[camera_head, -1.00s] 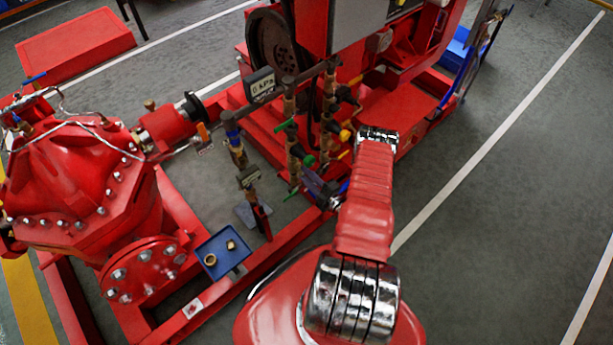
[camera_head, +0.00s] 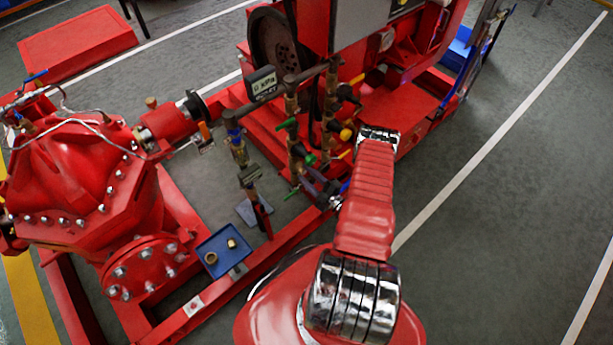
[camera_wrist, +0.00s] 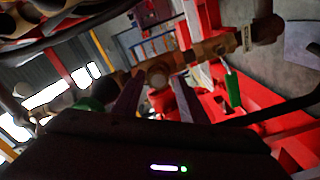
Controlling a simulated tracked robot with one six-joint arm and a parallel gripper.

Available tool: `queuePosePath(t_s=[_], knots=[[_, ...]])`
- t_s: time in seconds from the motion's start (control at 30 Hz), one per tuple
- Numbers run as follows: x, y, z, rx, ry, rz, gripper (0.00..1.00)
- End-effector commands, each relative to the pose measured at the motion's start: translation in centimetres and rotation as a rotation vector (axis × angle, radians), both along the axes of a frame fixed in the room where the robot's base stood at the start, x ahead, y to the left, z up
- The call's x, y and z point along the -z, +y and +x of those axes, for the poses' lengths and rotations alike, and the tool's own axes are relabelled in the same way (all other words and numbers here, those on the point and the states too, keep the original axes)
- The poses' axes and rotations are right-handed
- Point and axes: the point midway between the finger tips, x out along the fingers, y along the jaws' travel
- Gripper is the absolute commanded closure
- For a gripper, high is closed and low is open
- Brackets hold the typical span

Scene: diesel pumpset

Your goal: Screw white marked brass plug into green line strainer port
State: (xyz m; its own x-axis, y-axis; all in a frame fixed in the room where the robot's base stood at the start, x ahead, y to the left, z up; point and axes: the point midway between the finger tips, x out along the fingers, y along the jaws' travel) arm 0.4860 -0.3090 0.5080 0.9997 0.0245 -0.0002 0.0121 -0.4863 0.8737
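A row of brass pipework with valves (camera_head: 295,150) stands on the red frame; green handles (camera_head: 291,123) mark one line. In the wrist view a brass pipe (camera_wrist: 207,50) crosses diagonally, with a green handle (camera_wrist: 232,90) to the right. My gripper (camera_wrist: 158,88) points at this pipe, its two dark fingers apart. A round brass piece (camera_wrist: 158,74) shows between the fingertips. I cannot tell whether it is a held plug or a fitting on the pipe. No white mark is readable.
A blue tray (camera_head: 220,264) on the frame's near edge holds two small brass pieces (camera_head: 231,243). A large red pump casing (camera_head: 75,175) stands at left. The red engine (camera_head: 400,45) is behind the pipes. Grey floor at right is clear.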

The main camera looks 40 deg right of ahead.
Motion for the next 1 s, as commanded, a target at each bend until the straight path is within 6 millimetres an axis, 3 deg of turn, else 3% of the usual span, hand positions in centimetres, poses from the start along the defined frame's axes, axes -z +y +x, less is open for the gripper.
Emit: queuePosePath(t_s=[1.0], knots=[[0.19, -0.57, 0.02, 0.001, -0.020, -0.804, 0.61]])
